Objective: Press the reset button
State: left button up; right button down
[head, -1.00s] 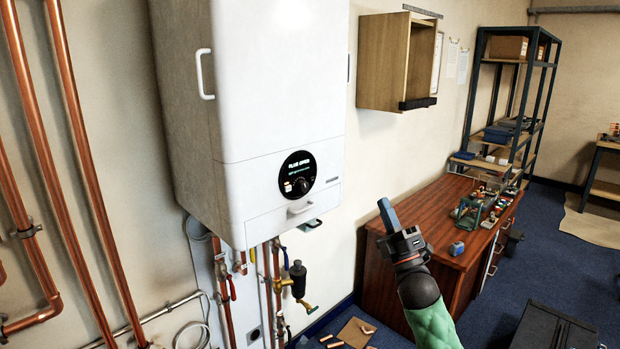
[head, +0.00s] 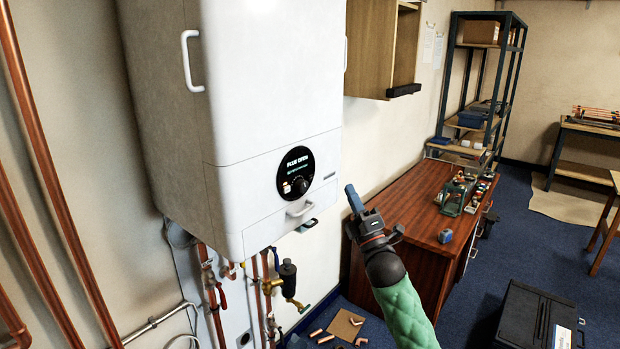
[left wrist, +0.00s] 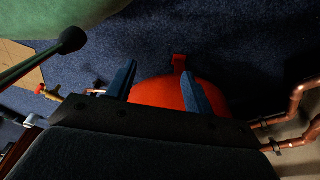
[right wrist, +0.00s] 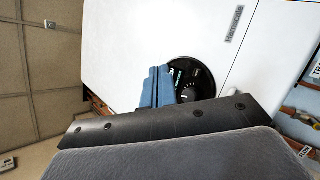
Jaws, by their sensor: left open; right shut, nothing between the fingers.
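The white boiler (head: 270,80) hangs on the wall. Its round black control panel (head: 296,173) reads "FLUE OPEN" and has a dark knob and a small pale lit square (head: 287,187) at lower left, which may be the reset button. My right gripper (head: 352,192) is shut and empty, to the right of the panel and apart from it. In the right wrist view its blue fingers (right wrist: 158,85) overlap the left edge of the panel (right wrist: 192,78), hiding part of it. My left gripper (left wrist: 158,68) is open and empty above the floor, seen only in the left wrist view.
A white handle (head: 300,209) sits below the panel. Copper pipes and valves (head: 288,280) hang under the boiler. A wooden cabinet (head: 370,45) is on the wall at right, above a brown bench (head: 420,205). A red rounded object (left wrist: 160,92) lies beyond my left fingers.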

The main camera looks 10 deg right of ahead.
aim_at(311, 177)
pick_arm(q)
jog(key=shift+w+d+r+b, duration=0.25)
jog(key=shift+w+d+b, duration=0.15)
jog(key=shift+b, duration=0.2)
pick_arm(e)
jog(key=w+a, duration=0.6)
jog(key=w, duration=0.1)
jog(key=shift+w, duration=0.35)
dwell(2.3)
